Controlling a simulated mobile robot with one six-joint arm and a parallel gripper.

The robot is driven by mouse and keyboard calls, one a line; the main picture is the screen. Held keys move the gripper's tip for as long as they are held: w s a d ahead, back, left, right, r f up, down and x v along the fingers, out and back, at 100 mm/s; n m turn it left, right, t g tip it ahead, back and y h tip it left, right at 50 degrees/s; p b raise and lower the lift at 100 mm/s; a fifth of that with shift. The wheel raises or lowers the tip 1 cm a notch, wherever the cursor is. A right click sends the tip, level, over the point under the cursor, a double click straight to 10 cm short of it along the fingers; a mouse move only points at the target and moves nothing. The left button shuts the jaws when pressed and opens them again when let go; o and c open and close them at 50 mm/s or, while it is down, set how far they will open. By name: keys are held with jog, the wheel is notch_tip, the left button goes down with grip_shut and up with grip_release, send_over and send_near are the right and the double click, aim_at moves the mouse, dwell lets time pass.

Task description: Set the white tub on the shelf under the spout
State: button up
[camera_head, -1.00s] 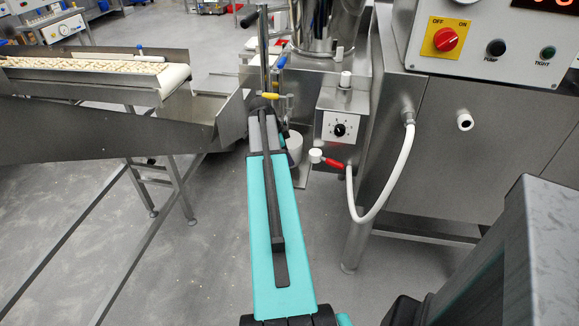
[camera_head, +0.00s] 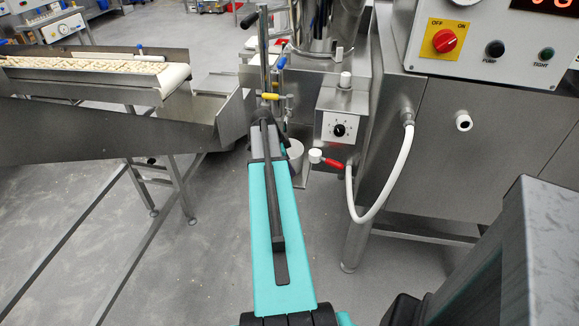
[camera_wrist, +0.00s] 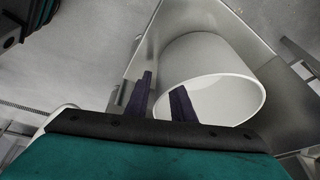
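The white tub (camera_head: 296,150) stands on a small metal shelf (camera_head: 304,181) in the head view, partly hidden behind my arm. In the wrist view the tub (camera_wrist: 212,75) is large, with its open rim towards the camera and the shelf plate (camera_wrist: 140,75) around it. My gripper (camera_wrist: 164,98) shows two dark purple fingers with a gap between them. The left finger is outside the tub; the right finger overlaps its mouth, with the near rim between them. I cannot tell whether either finger touches the wall. The spout is not clearly visible; the fingers are hidden in the head view.
A conveyor (camera_head: 110,75) with pasta is on the left. A metal machine with a dial box (camera_head: 340,128), red-handled valve (camera_head: 333,163) and white hose (camera_head: 390,190) stands close on the right. Rods with yellow and blue handles rise near my arm.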

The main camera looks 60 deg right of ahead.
jog(key=shift+r, duration=0.15)
jog(key=b+v, duration=0.1)
jog(key=v, duration=1)
jog(key=shift+r, duration=0.3)
jog(key=shift+w+a, duration=0.1)
jog(key=shift+w, duration=0.05)
dwell(0.7)
